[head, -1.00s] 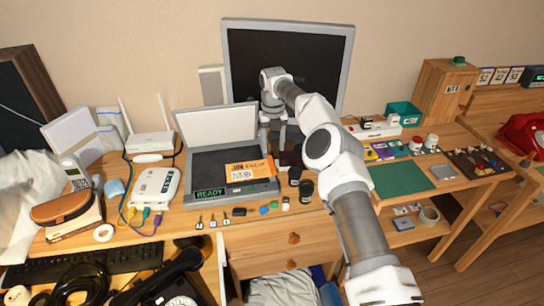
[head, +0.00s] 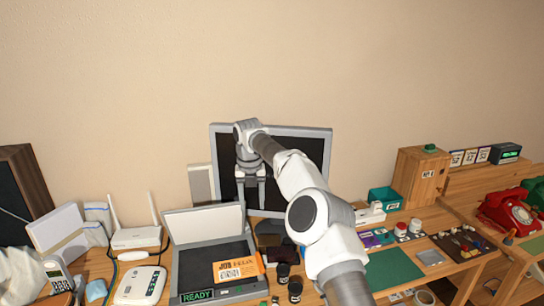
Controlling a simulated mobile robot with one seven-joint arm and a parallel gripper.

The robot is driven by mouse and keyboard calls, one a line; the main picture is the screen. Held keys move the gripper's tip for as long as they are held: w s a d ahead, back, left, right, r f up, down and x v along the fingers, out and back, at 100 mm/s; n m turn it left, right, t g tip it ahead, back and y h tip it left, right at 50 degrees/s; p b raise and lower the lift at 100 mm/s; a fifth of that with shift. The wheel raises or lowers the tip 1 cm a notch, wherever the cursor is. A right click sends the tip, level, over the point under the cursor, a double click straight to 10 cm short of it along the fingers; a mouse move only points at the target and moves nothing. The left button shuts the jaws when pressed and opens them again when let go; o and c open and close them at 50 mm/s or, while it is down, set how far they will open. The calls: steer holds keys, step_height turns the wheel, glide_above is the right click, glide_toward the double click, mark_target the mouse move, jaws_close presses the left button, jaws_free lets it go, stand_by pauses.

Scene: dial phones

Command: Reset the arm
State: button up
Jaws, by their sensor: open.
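My gripper (head: 250,208) hangs at the end of my white and grey arm, in front of the dark monitor (head: 300,165). Its two fingers point down, apart, with nothing seen between them. It is above the back right of the open scanner-like device (head: 212,268), which has a raised white lid and a green "READY" display. An orange labelled card (head: 237,270) lies on that device, below and in front of the gripper. The dark items on the desk under the gripper are partly hidden.
A white router (head: 137,237) and a white box (head: 140,286) stand at the left. Two dark jars (head: 295,290) stand near my arm. A green mat (head: 393,270), a teal bin (head: 385,200), a wooden cabinet (head: 420,178) and a red dial phone (head: 507,212) are at the right. The wall above is bare.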

steer(key=s+d+r+m+t, duration=0.1)
steer(key=s+r+m, duration=0.25)
steer(key=r, duration=0.35)
steer(key=s+r+m+t, duration=0.1)
steer(key=s+r+m, duration=0.25)
steer(key=r, duration=0.25)
steer(key=s+d+r+m+h, duration=0.1)
steer(key=s+d+r+m, duration=0.6)
steer(key=s, duration=0.3)
steer(key=s+d+f+m+t, duration=0.1)
steer(key=s+d+f+m, duration=0.1)
steer(key=s+d+m, duration=0.2)
steer(key=s+d+f+m, duration=0.3)
steer(key=s+d+m, duration=0.2)
steer(key=s+m, duration=0.6)
steer(key=s+d+f+m+t+y, duration=0.1)
steer(key=s+d+f+m, duration=0.2)
steer(key=s+m, duration=0.5)
steer(key=s+d, duration=0.1)
steer(key=s, duration=0.2)
steer(key=shift+d+t, duration=0.2)
steer(key=shift+t, duration=0.1)
